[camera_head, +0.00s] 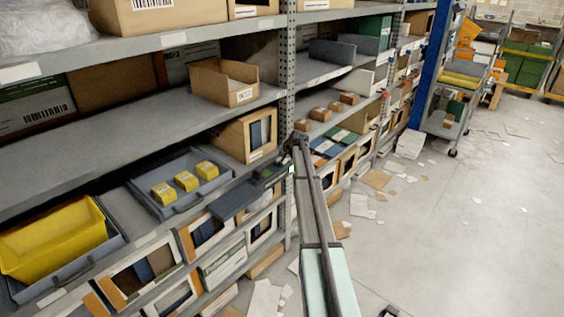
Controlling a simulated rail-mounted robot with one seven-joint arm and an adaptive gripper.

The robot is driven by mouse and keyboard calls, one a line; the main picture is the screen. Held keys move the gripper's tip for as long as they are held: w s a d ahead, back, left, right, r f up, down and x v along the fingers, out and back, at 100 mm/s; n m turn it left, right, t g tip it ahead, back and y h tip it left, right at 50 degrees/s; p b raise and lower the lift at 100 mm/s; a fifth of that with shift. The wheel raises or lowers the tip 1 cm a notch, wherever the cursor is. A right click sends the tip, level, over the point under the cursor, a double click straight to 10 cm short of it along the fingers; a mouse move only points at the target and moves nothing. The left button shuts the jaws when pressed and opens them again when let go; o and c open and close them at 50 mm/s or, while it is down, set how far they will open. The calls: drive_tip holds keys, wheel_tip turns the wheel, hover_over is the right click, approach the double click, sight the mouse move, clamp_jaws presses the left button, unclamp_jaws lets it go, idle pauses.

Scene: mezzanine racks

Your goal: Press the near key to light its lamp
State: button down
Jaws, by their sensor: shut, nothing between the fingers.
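A small dark box with a green patch (268,173) sits at the right end of the lower shelf, beside the rack upright. It may carry the keys and lamps, but it is too small for me to tell single keys or whether a lamp is lit. My arm reaches up from the bottom of the picture to the upright. My gripper (290,155) is a small dark shape at its far end, just above and right of the box. It looks shut and empty. I cannot tell whether it touches anything.
Left of the box, a grey tray (140,196) holds three yellow boxes (186,181). A yellow bin (50,240) stands at the far left. The perforated upright (287,85) rises close to my gripper. Cardboard scraps (377,180) lie on the floor, which is mostly open to the right.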

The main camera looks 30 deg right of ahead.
drive_tip(key=shift+r, duration=0.2)
wheel_tip(320, 180, up, 6)
drive_tip(key=shift+p, duration=0.75)
idle(0.3)
